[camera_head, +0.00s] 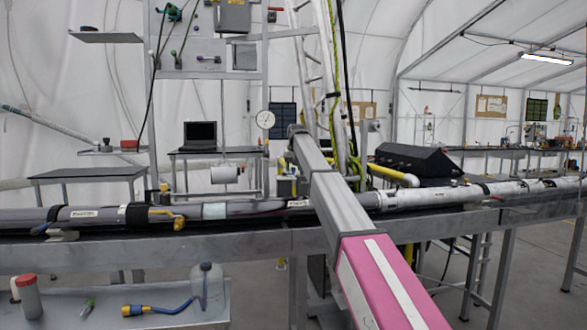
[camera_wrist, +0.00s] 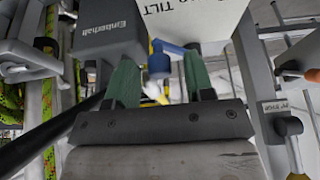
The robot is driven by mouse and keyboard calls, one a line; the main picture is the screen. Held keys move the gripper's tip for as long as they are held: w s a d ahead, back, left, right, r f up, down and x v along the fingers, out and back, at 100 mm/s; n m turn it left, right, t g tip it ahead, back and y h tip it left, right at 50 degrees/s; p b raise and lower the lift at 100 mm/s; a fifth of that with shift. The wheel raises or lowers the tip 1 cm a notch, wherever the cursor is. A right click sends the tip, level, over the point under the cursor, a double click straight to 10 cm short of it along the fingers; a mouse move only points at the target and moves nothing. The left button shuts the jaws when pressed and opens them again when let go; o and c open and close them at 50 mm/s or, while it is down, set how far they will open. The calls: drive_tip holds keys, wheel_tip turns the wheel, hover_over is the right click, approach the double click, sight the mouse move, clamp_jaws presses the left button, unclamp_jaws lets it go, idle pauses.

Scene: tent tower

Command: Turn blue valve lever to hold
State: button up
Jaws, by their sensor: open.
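In the wrist view my gripper (camera_wrist: 160,68) is open, with its two green fingers spread apart. A blue lever-like part (camera_wrist: 162,55) shows between and just beyond the fingertips, below a white box; I take it for the blue valve lever. The fingers are not closed on it, and I cannot tell whether either one touches it. Its pivot and any hold marking are not visible. In the head view my arm reaches forward to the middle of the scene, and its own links hide the gripper and the lever.
A white box (camera_wrist: 190,18) marked "TILT" and a grey box (camera_wrist: 108,30) crowd the fingertips. A yellow-handled part (camera_wrist: 290,128) hangs at right.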

clamp_jaws()
drive_tip(key=m, duration=0.1)
drive_tip(key=s+a+m+h, duration=0.1)
drive_tip(key=m, duration=0.2)
drive_tip(key=shift+s+a+m+h, duration=0.3)
drive_tip(key=shift+m+h, duration=0.1)
drive_tip(key=shift+s+a+m+h, duration=0.2)
drive_tip(key=shift+a+m+h, duration=0.25)
drive_tip(key=shift+m, duration=0.55)
drive_tip(key=shift+s+a+m+h, duration=0.2)
drive_tip(key=shift+a+m+h, duration=0.2)
drive_tip(key=shift+m, duration=0.6)
unclamp_jaws()
